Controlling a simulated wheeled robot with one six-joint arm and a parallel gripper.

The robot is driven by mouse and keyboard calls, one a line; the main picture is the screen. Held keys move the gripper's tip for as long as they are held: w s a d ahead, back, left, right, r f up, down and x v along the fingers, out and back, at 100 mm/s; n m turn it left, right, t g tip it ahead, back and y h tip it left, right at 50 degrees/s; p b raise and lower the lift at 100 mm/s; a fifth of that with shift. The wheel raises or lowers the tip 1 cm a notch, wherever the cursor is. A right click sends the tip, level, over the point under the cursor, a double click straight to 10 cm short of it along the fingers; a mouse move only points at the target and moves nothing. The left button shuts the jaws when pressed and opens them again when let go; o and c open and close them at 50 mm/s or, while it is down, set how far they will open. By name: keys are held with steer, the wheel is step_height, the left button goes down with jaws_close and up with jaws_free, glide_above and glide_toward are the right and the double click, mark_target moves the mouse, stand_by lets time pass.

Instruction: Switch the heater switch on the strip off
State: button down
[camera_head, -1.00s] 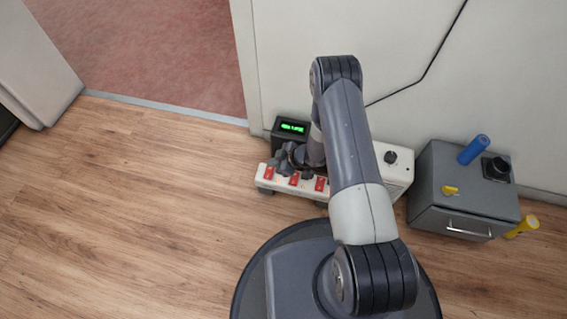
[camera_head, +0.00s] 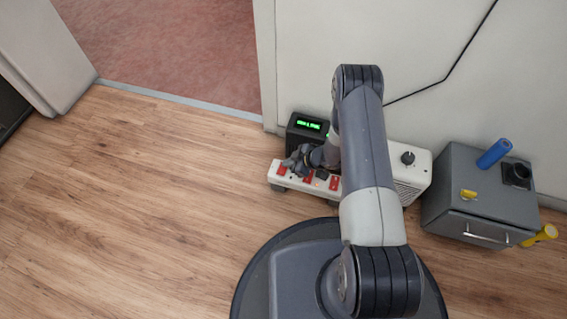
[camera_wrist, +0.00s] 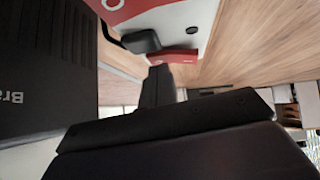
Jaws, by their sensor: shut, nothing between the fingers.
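The white power strip (camera_head: 275,181) lies in front of the wall with a row of red switches. The left switch (camera_head: 282,170), middle switch (camera_head: 308,177) and right switch (camera_head: 334,183) show in the head view. Labels are unreadable, so I cannot tell which is the heater switch. My gripper (camera_head: 297,163) is shut and empty, over the strip near the left and middle switches. In the wrist view, a large red switch (camera_wrist: 122,9) and a smaller red one (camera_wrist: 172,57) show on the strip by the dark fingers. I cannot tell whether a finger touches a switch.
A black box with a green display (camera_head: 308,126) stands behind the strip. A white unit with a dark knob (camera_head: 408,158) is to the right. A grey cabinet (camera_head: 475,196) carries a blue cylinder (camera_head: 494,153). Wooden floor at left is clear.

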steer(key=shift+s, duration=0.15)
steer(key=shift+s+a+r, duration=0.25)
steer(key=shift+s, duration=0.35)
